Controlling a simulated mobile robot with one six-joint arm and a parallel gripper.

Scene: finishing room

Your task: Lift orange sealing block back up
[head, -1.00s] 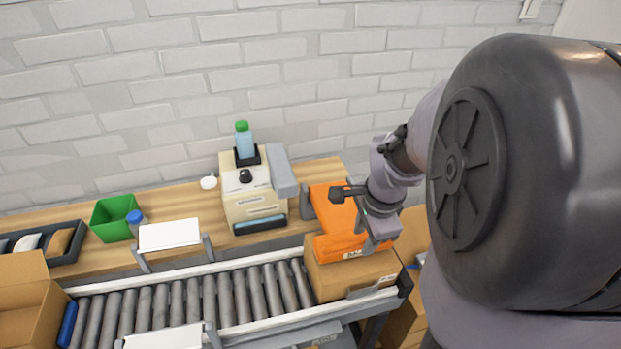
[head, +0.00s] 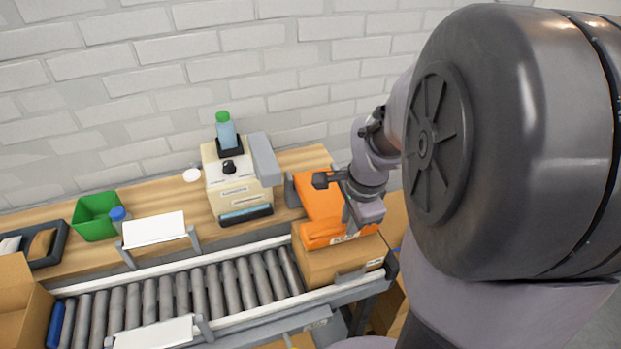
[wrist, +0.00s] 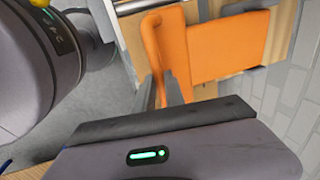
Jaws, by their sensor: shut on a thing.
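The orange sealing block (head: 322,236) shows in the head view at the right end of the conveyor, low over a closed cardboard box (head: 340,262). I cannot tell whether the block touches the box top. An orange arm (head: 318,200) runs back from it towards the wall. My gripper (head: 347,222) is at the front right of the block, its fingers partly hidden by the wrist. In the wrist view the orange block (wrist: 166,50) lies at the fingertips of my gripper (wrist: 165,88), which is shut on it.
A roller conveyor (head: 190,300) runs left from the box. Behind it, a beige machine (head: 232,185) with a green-capped bottle (head: 225,132) stands on the wooden bench. A green bin (head: 95,218), a white panel (head: 154,229) and an open carton (head: 18,300) are further left.

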